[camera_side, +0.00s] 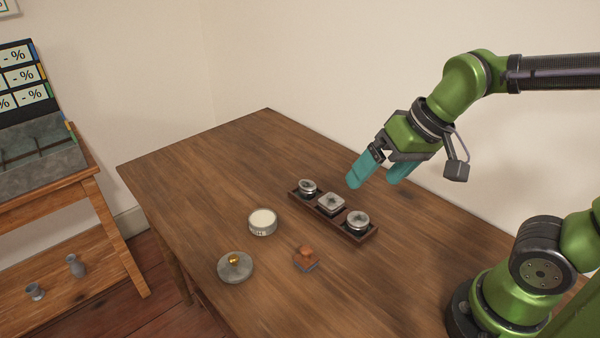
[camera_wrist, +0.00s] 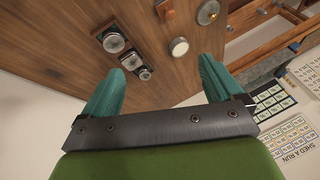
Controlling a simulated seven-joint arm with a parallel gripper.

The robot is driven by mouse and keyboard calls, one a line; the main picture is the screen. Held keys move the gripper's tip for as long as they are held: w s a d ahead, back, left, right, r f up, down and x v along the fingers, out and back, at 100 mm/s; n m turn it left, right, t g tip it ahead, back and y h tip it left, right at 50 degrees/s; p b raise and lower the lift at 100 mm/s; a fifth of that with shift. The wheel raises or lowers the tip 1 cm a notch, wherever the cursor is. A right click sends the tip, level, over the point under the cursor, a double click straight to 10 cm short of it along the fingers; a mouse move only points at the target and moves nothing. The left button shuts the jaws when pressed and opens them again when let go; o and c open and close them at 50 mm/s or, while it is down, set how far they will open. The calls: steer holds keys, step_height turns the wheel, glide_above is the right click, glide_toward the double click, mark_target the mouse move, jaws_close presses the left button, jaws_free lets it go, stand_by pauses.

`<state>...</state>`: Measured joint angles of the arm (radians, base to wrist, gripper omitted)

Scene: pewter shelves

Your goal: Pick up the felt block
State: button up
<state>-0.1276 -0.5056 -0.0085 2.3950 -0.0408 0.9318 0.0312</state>
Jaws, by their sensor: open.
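A small block with an orange-brown top and a grey-blue base (camera_side: 306,258), which looks like the felt block, sits on the wooden table in front of the dark tray. Its orange-brown part also shows at the top edge of the wrist view (camera_wrist: 164,8). My gripper (camera_side: 374,181) has teal fingers and is open and empty. It hangs above the table, behind and to the right of the tray, well apart from the block. In the wrist view both fingers are spread (camera_wrist: 166,68) with nothing between them.
A dark tray (camera_side: 366,238) holding three metal-topped pieces stands between my gripper and the block. A round white-topped tin (camera_side: 262,222) and a grey lid with a gold knob (camera_side: 235,266) are left of the block. The table's left part is clear.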

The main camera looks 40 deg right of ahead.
mark_target(307, 247)
steer(key=w+a+f+m+g+h, duration=0.2)
steer(key=w+a+f+m+g, duration=0.4)
steer(key=w, duration=0.3)
steer(key=shift+t, duration=0.5)
steer(key=f, duration=0.6)
steer(key=a+f, duration=0.1)
steer(key=f, duration=0.3)
steer(key=shift+a, duration=0.1)
steer(key=shift+a+f, duration=0.2)
steer(key=shift+f, duration=1.2)
steer(key=shift+a+f, duration=0.15)
steer(key=shift+f, duration=1.2)
steer(key=c, duration=1.1)
steer(key=shift+c, duration=0.2)
steer(key=shift+r, duration=0.15)
